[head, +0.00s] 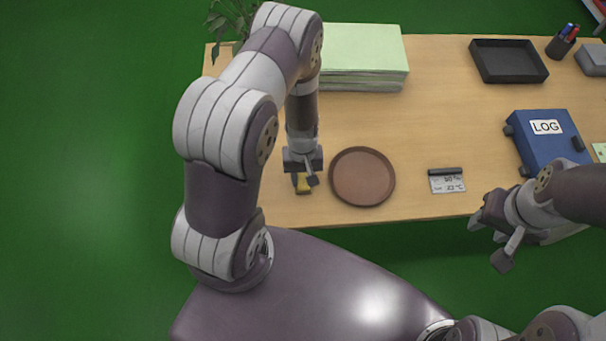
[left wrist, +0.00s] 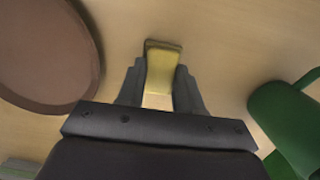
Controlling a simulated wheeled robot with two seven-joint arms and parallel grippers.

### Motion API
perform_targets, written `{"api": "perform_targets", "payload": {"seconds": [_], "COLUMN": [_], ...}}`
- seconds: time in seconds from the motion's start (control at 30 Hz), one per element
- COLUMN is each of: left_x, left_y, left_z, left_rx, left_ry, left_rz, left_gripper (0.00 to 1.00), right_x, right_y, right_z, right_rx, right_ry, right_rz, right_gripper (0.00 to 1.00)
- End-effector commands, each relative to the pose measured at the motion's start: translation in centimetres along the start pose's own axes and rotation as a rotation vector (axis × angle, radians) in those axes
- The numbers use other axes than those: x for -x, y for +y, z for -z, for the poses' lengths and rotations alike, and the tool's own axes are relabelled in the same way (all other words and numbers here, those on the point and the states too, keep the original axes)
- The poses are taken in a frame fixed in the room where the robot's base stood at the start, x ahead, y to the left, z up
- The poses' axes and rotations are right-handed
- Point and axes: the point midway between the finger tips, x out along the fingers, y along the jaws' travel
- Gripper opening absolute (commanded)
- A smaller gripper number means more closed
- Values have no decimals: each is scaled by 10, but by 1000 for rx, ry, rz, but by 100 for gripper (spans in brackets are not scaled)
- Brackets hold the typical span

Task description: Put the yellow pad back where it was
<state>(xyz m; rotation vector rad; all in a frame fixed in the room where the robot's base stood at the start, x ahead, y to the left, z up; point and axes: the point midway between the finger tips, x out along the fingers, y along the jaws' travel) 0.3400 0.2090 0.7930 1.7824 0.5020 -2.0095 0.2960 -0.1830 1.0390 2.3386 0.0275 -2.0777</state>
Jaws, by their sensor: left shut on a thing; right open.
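The small yellow pad (head: 303,185) is at the wooden table's near edge, left of the round brown tray. My left gripper (head: 304,176) points down over it and is shut on it. In the left wrist view the pad (left wrist: 162,70) sits between the two fingers of my left gripper (left wrist: 158,90). I cannot tell whether the pad touches the table. The brown round tray (head: 362,177) is empty and also shows in the left wrist view (left wrist: 45,50). My right gripper (head: 490,240) is open and empty, off the table's near edge at the right.
On the table (head: 430,110) are a green-topped paper stack (head: 362,50), a black tray (head: 508,60), a pen cup (head: 561,42), a blue LOG binder (head: 548,140) and a small display (head: 447,181). A plant (head: 230,22) stands at the back left. The table's middle is clear.

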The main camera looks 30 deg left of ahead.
Motion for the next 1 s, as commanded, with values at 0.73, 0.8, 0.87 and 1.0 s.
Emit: {"api": "perform_targets", "payload": {"seconds": [0.73, 0.8, 0.87, 1.0], "left_x": [42, 61, 77, 105], "left_y": [1, 1, 1, 0], "left_z": [1, 1, 1, 1], "left_rx": [0, 0, 0, 0], "left_ry": [5, 5, 5, 3], "left_rz": [-3, -3, -2, -1], "left_gripper": [61, 61, 61, 61], "right_x": [2, 1, 1, 0], "right_y": [0, 0, 0, 0], "right_z": [0, 0, 0, 0], "right_rx": [0, 0, 0, 0], "right_ry": [0, 0, 0, 0], "right_rz": [0, 0, 0, 0], "right_gripper": [43, 43, 43, 43]}}
